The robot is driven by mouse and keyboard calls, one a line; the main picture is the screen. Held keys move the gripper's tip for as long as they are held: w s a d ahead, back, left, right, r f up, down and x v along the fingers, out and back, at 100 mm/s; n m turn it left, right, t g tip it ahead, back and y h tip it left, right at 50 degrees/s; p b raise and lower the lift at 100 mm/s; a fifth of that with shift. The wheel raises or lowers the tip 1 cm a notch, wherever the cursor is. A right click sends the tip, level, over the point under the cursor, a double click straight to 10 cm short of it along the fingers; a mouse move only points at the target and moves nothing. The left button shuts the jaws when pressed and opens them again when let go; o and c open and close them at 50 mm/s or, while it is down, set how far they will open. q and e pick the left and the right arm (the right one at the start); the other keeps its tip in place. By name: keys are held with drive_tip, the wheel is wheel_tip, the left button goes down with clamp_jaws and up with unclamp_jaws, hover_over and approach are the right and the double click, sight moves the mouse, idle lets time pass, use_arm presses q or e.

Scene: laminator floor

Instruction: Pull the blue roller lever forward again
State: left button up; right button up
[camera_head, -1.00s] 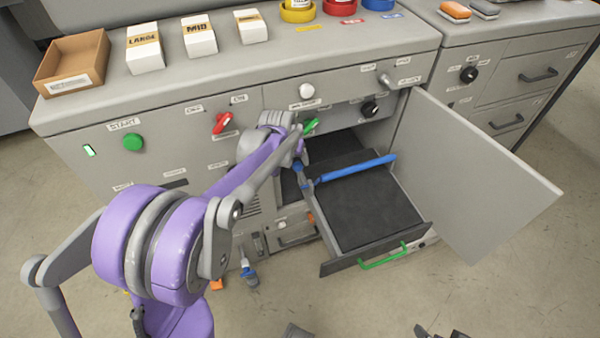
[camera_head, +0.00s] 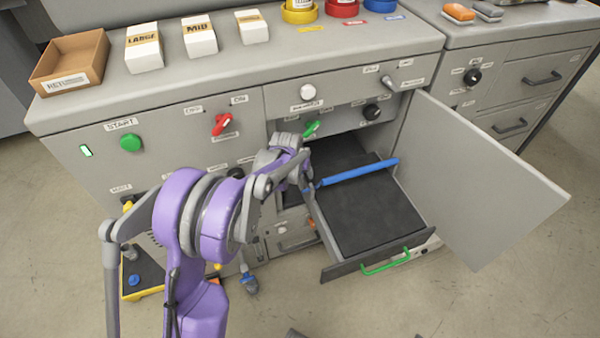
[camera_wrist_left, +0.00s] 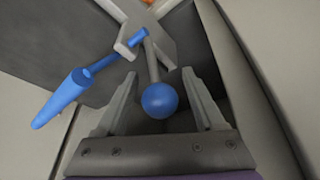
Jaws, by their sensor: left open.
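In the left wrist view, the blue ball knob (camera_wrist_left: 159,100) of the roller lever sits on a grey stem between the two fingers of my left gripper (camera_wrist_left: 160,76). The fingers are apart, one on each side, with visible gaps to the ball. A blue roller bar (camera_wrist_left: 62,98) is at the left of that view. In the head view, the blue roller bar (camera_head: 357,173) lies across the dark bed of the pulled-out tray (camera_head: 340,268). My left arm reaches to the bar's left end and hides most of the gripper and lever there. My right gripper is not in view.
The open cabinet door (camera_head: 480,185) stands right of the tray. A green handle (camera_head: 385,262) is on the tray's front. A green lever (camera_head: 312,129) and red switch (camera_head: 221,124) are on the panel above. A yellow-edged tray (camera_head: 140,293) lies low at left. Floor at right is clear.

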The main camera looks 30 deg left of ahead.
use_arm(q)
clamp_jaws()
idle(1.3)
